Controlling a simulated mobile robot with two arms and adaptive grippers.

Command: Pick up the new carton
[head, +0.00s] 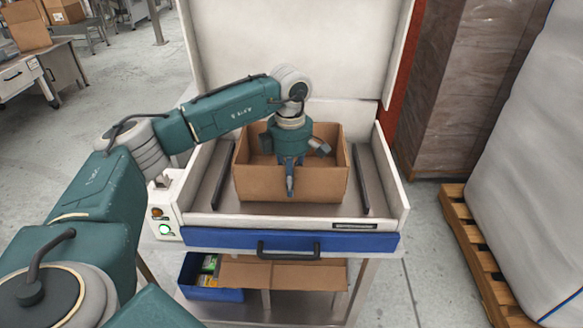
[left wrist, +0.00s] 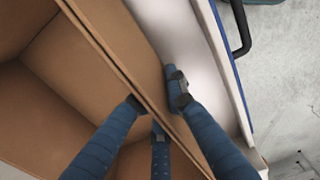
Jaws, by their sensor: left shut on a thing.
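An open, empty-looking brown carton (head: 325,184) stands upright in the white tray of a machine with its lid raised. My left gripper (head: 290,182) reaches down from above at the carton's near wall. In the left wrist view, the carton (left wrist: 60,60) fills the left side. The fingers of my left gripper (left wrist: 156,103) straddle the wall's top edge, with one finger outside and the others on the inner side, and they are shut on that wall. Part of the carton's inside is hidden behind my gripper. My right gripper is not in view.
The machine (head: 365,222) has a blue front with a dark handle (head: 288,250). Dark rails flank the carton. Below are brown cardboard (head: 285,275) and a blue bin (head: 207,292). A wooden pallet (head: 480,258) bears a wrapped load at right. Floor is clear at left.

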